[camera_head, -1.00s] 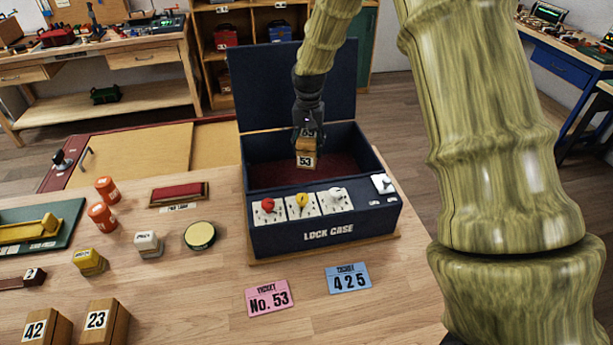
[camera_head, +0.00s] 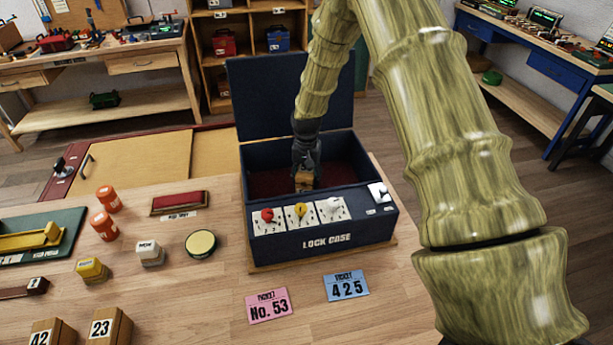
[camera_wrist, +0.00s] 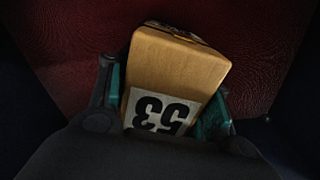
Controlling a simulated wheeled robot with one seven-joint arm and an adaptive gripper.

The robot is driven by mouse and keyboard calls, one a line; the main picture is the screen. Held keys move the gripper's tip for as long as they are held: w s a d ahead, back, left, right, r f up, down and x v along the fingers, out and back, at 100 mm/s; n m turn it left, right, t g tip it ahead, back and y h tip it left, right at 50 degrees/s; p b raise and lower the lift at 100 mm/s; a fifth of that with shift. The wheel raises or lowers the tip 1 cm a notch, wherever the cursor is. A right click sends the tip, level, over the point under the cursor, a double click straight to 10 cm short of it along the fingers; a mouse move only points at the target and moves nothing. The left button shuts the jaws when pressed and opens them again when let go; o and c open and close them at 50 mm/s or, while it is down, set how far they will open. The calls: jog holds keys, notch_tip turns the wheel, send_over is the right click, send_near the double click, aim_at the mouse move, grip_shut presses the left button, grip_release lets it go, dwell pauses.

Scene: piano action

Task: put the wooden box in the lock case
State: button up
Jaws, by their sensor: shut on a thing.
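The lock case (camera_head: 325,243) is a dark blue box with its lid (camera_head: 290,100) raised at the back and a dark red lining. My gripper (camera_head: 305,177) reaches down inside it, behind the front panel with the knobs. It is shut on the wooden box (camera_head: 304,187), which the front wall partly hides in the head view. In the wrist view the wooden box (camera_wrist: 178,70) lies between the two fingers (camera_wrist: 165,105), its label 53 upside down, with the red lining behind it. I cannot tell whether the box touches the case floor.
The case front has red, yellow and white knobs and a white switch (camera_head: 378,192). A pink ticket No. 53 (camera_head: 269,306) and a blue ticket 425 (camera_head: 346,285) lie in front. Wooden boxes 42 (camera_head: 50,338) and 23 (camera_head: 110,328) stand at front left.

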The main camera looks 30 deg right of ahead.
dwell(0.3)
jog(key=o, duration=1.2)
jog(key=shift+f, duration=0.1)
jog(key=shift+c, duration=0.2)
jog(key=shift+r+b, duration=1.9)
jog(key=shift+r, duration=4.3)
